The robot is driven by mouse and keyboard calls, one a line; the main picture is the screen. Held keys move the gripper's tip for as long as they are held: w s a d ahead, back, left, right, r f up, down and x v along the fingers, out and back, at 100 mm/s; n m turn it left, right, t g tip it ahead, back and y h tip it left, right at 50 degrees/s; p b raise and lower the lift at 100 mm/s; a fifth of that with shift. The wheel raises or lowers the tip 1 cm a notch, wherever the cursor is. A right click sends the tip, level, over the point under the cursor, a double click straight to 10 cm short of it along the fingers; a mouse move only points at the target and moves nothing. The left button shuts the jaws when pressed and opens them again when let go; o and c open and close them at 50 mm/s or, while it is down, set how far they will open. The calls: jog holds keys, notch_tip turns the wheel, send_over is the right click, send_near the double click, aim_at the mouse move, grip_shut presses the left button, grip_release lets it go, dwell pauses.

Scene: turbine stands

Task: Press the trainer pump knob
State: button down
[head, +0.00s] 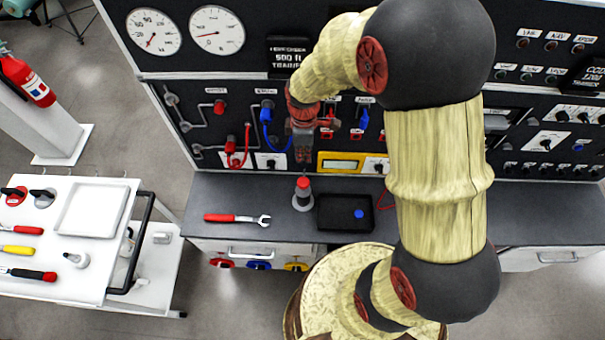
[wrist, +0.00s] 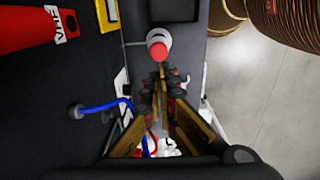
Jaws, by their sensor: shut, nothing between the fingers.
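A red-topped knob on a pale grey round base (head: 303,192) stands upright on the dark bench, left of the black tray; I take it to be the trainer pump knob. In the wrist view its red cap (wrist: 158,51) sits just beyond my fingertips, with the pale base around it. My gripper (head: 303,158) is shut and empty, pointing down close above the knob in the head view. Its shut fingers also show in the wrist view (wrist: 159,78). A small gap seems to separate the tips from the cap, but I cannot tell the exact height.
A black tray (head: 331,221) with a blue cap (head: 358,214) is right of the knob. A red-handled wrench (head: 237,218) lies to its left. The instrument panel (head: 221,150) with hoses and valves rises behind. A white tool cart (head: 65,249) stands at left.

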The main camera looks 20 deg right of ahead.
aim_at(303, 182)
notch_tip(303, 182, down, 14)
dwell(0.6)
notch_tip(303, 182, down, 4)
jog(key=shift+r+b, duration=0.1)
jog(key=shift+b, duration=1.1)
jog(key=shift+s+r, duration=0.1)
jog(key=shift+a+r+p, duration=0.1)
jog(key=shift+r+p, duration=0.2)
jog(key=shift+p, duration=0.05)
notch_tip(303, 182, up, 14)
jog(key=p, duration=0.1)
jog(key=shift+f+p, duration=0.25)
jog(key=shift+p, duration=0.1)
jog(key=shift+m, duration=0.3)
